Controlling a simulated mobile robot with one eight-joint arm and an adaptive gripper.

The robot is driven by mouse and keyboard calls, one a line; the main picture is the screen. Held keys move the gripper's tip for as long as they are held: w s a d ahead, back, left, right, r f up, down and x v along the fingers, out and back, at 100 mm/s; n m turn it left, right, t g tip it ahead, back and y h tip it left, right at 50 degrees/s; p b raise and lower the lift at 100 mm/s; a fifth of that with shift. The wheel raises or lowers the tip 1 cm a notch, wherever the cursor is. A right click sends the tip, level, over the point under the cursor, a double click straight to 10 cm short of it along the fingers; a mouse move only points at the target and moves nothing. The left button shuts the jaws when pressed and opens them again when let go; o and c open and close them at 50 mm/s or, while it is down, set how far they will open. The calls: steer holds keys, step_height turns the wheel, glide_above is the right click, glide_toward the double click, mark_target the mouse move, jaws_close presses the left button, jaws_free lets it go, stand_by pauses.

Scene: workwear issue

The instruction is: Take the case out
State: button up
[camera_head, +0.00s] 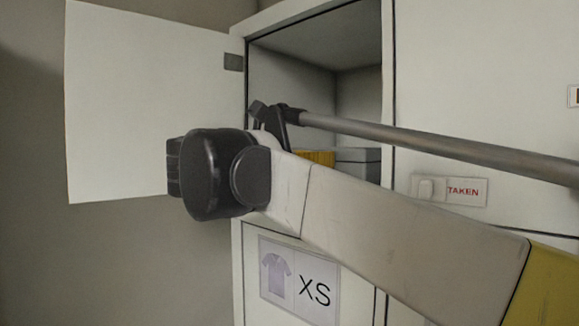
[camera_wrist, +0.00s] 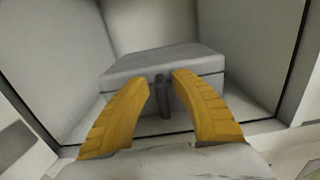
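The case is a grey box (camera_wrist: 165,66) with a flat lid, lying inside an open locker compartment (camera_wrist: 75,45). A dark upright handle (camera_wrist: 162,98) stands out from the middle of its front. My gripper (camera_wrist: 161,82) is open, its two yellow fingers at either side of the handle, with a gap showing on both sides. In the head view part of the grey case (camera_head: 357,158) shows in the compartment beside a yellow finger (camera_head: 318,157); my arm hides the rest.
The compartment's white door (camera_head: 150,100) stands swung open to the left. A label marked XS (camera_head: 298,280) is on the door below. The neighbouring door on the right has a TAKEN sign (camera_head: 465,191). Side walls stand close around the case.

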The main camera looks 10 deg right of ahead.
steer(key=shift+d, duration=0.1)
jaws_close()
